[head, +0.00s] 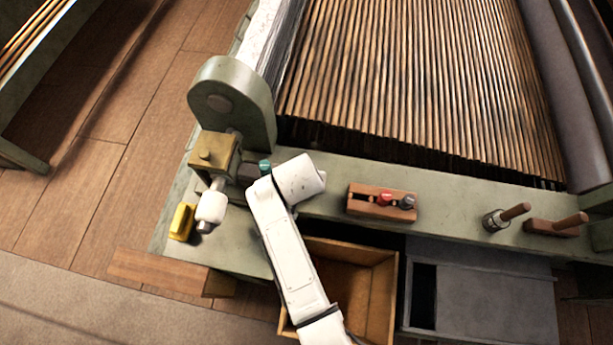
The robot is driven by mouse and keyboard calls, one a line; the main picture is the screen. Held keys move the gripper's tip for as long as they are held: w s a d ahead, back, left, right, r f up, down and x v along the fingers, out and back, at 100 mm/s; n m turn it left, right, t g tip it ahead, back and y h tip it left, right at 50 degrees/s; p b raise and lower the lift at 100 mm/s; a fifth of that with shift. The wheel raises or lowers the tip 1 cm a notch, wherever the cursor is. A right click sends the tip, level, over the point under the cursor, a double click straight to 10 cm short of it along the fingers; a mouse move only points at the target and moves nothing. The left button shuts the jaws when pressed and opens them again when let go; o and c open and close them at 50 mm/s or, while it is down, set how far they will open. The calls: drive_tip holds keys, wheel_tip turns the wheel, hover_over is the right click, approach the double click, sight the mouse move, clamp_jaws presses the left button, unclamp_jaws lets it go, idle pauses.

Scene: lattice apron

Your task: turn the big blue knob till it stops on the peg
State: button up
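A small teal-blue knob-like piece (264,167) shows beside a dark block (248,175), right of a brass-coloured box (213,150) on the green frame's corner. It is the only blue thing I make out; I cannot tell how it is turned, and no peg can be made out for certain. My white arm (285,240) reaches up from the bottom, and its rounded upper joint lies just right of the teal piece.
A white handle-like cylinder (212,206) sits below the brass box, with a yellow piece (181,221) to its left. A wooden block (362,207) holds red and grey knobs. Wooden-handled tools (514,212) lie right. An open drawer (385,295) is below the arm.

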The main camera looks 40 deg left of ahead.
idle(0.4)
drive_tip(key=o, duration=1)
drive_tip(key=v, duration=1)
drive_tip(key=shift+s+r, duration=0.15)
drive_tip(key=shift+r, duration=0.25)
drive_tip(key=shift+d, duration=0.1)
